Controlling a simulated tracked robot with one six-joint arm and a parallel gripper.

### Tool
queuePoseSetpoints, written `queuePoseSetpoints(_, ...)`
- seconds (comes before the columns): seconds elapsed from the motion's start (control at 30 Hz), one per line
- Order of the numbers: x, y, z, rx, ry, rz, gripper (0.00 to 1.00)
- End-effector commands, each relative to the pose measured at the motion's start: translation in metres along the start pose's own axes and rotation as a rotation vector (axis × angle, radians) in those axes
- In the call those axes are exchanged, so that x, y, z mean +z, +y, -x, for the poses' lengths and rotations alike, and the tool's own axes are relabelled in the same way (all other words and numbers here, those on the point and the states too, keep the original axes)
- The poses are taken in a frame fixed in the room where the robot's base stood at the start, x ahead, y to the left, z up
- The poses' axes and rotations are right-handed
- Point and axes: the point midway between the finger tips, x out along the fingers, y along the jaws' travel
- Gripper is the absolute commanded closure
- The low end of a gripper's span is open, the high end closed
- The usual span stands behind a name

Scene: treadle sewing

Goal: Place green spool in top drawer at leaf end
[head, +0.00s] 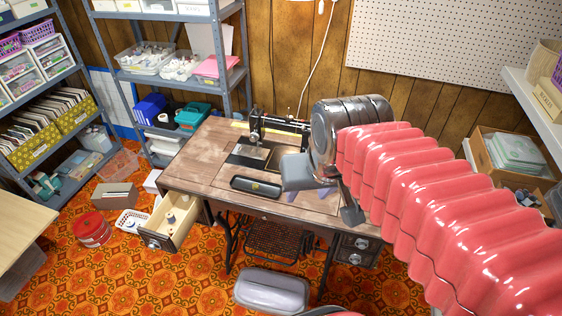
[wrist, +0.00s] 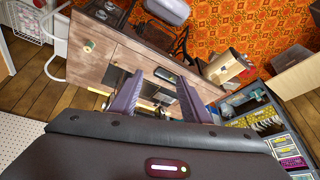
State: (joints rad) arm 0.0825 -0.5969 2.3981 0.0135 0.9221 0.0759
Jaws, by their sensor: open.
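A small green spool (wrist: 89,45) stands on the bare end of the wooden sewing table (wrist: 105,58) in the wrist view. In the head view I cannot make it out; my arm covers that end of the table (head: 195,160). The open drawer (head: 182,236) sticks out at the table's left end in the head view and holds a few pale spools; it also shows in the wrist view (wrist: 224,74). My gripper (head: 325,195) is open and empty above the table; its purple fingers show in the wrist view (wrist: 159,82), apart from the spool.
A black sewing machine (head: 275,127) stands at the table's back, with a dark oblong tray (head: 257,187) in front. A grey padded stool (head: 271,290) stands before the table. A red tin (head: 92,230) and a white basket (head: 132,222) are on the floor beside the drawer.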

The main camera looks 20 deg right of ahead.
Motion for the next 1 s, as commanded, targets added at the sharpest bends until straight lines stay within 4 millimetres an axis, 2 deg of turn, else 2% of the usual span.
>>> queuePoseSetpoints(0.1, 0.018, -0.01, 0.006, -0.016, 0.038, 0.081, 0.57)
queuePoseSetpoints(0.3, 0.033, -0.017, 0.01, -0.028, 0.071, 0.154, 0.57)
queuePoseSetpoints(0.57, 0.034, -0.018, 0.01, -0.029, 0.072, 0.16, 0.57)
queuePoseSetpoints(0.63, 0.034, -0.018, 0.01, -0.029, 0.072, 0.16, 0.54)
queuePoseSetpoints(0.8, 0.034, -0.017, 0.01, -0.027, 0.072, 0.157, 0.53)
queuePoseSetpoints(0.93, 0.034, -0.01, 0.006, -0.016, 0.062, 0.134, 0.53)
queuePoseSetpoints(1.0, 0.034, -0.002, -0.001, -0.002, 0.035, 0.109, 0.53)
